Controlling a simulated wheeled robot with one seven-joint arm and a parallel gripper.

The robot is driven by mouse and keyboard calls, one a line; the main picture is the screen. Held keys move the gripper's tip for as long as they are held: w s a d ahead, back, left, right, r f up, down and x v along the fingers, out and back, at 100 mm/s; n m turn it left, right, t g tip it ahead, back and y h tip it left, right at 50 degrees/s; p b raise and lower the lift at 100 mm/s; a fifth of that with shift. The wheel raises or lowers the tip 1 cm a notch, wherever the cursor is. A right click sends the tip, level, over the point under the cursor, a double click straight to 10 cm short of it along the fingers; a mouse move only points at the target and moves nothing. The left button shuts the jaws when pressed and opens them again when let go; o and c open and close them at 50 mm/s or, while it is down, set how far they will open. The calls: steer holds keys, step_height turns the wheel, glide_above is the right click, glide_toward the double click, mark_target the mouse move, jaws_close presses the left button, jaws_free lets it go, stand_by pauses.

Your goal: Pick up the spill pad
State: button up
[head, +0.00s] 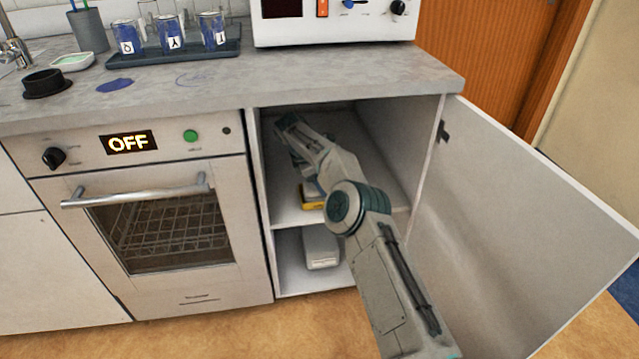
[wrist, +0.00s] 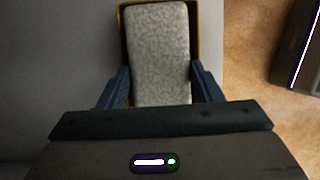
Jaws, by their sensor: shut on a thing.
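The spill pad has a speckled grey face (wrist: 158,40) and a yellow rim, and shows in the wrist view. My gripper (wrist: 161,78) is shut on it, with one dark blue finger at each side. In the head view, my arm reaches into the open cabinet, and a yellow part of what looks like the pad (head: 311,205) shows at the upper shelf's front. The rest of it and the fingers are hidden there behind my arm. I cannot tell whether the pad touches the shelf.
The cabinet door (head: 530,225) stands wide open at the right. A pale box (head: 320,248) sits in the lower compartment. The oven (head: 165,225) is at the left, reading OFF. The countertop (head: 290,82) above holds a tray (head: 170,52) with labelled beakers and a white appliance (head: 335,28).

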step_height(320, 180, up, 3)
steer(key=shift+r+p, duration=0.2)
steer(key=shift+p, duration=0.8)
steer(key=shift+s, duration=0.1)
steer(key=shift+s+d+b, duration=0.1)
steer(key=shift+s+b, duration=0.25)
steer(key=shift+s, duration=0.65)
steer(key=s+d+p, duration=0.1)
steer(key=s+p, duration=0.1)
steer(key=s, duration=1.3)
steer(key=shift+s+d+p, duration=0.15)
steer(key=shift+s+p, duration=0.25)
steer(key=shift+o, duration=0.4)
steer(key=shift+f, duration=0.1)
